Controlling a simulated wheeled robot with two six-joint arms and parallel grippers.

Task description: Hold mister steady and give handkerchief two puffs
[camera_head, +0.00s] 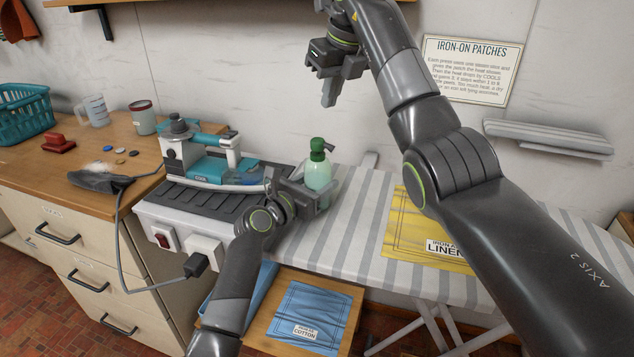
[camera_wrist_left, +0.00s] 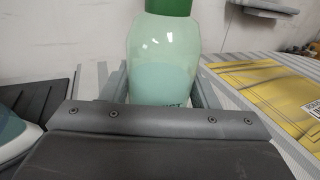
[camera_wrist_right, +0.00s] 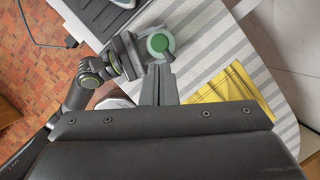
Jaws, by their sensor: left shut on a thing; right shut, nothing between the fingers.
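The mister is a pale green bottle (camera_head: 319,172) with a dark green top, upright at the left end of the striped ironing board. My left gripper (camera_head: 308,190) is shut around its body; the left wrist view shows the bottle (camera_wrist_left: 163,55) between the fingers. My right gripper (camera_head: 329,98) is shut and empty, in the air above the bottle. In the right wrist view the green top (camera_wrist_right: 158,43) lies just beyond its fingertips (camera_wrist_right: 163,72). A yellow cloth (camera_head: 402,235) labelled linen lies on the board, partly behind my right arm. A blue cloth (camera_head: 318,310) labelled cotton lies lower down.
A teal iron (camera_head: 210,160) rests on a dark ribbed stand (camera_head: 200,197) left of the bottle. A wooden counter (camera_head: 130,150) holds a teal basket (camera_head: 25,112), a jug and a cup. A sleeve board (camera_head: 550,138) is on the wall. The board between bottle and yellow cloth is clear.

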